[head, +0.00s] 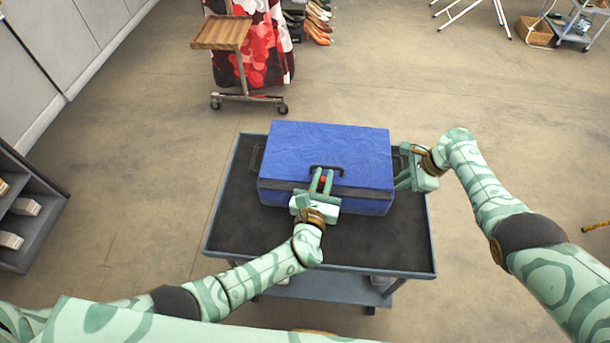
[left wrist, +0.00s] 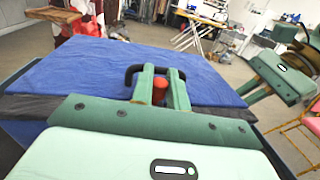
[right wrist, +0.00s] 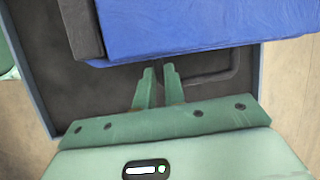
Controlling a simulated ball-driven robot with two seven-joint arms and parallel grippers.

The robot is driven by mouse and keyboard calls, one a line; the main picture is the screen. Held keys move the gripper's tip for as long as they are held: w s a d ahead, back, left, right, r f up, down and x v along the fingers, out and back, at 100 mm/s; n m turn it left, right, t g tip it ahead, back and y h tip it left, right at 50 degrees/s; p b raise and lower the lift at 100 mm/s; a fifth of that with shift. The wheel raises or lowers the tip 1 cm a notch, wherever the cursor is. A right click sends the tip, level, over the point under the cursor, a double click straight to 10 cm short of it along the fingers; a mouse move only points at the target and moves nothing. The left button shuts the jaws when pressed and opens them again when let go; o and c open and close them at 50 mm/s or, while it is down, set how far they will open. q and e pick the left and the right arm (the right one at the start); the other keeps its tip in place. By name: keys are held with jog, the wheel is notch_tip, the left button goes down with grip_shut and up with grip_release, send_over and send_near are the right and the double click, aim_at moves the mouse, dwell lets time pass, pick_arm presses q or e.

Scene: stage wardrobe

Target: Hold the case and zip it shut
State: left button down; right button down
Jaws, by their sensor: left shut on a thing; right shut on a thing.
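A blue case (head: 335,145) lies flat on the top of a dark cart, with a dark handle (head: 326,168) at its front edge. A dark grey band (left wrist: 35,107) runs along its front side below the blue lid. My left gripper (head: 323,181) is at the middle of the front, its fingers closed around a small red zip pull (left wrist: 159,84). My right gripper (head: 403,177) is at the case's right end. In the right wrist view its fingers (right wrist: 158,88) are close together on a thin dark side handle (right wrist: 215,78), partly hidden by the fingers.
The cart (head: 385,255) has a raised rim and bare dark surface in front and left of the case. A wheeled rack (head: 222,35) with a red patterned garment stands behind. A shelf unit (head: 35,215) is at the far left. Open floor surrounds the cart.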

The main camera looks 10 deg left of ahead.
pick_arm(q)
jog(key=shift+d, duration=0.15)
jog(key=c, duration=1.4)
grip_release()
jog(key=shift+s, duration=0.15)
jog(key=s+a, duration=0.2)
jog(key=s, duration=0.9)
jog(key=shift+s, duration=0.3)
jog(key=shift+o, duration=0.3)
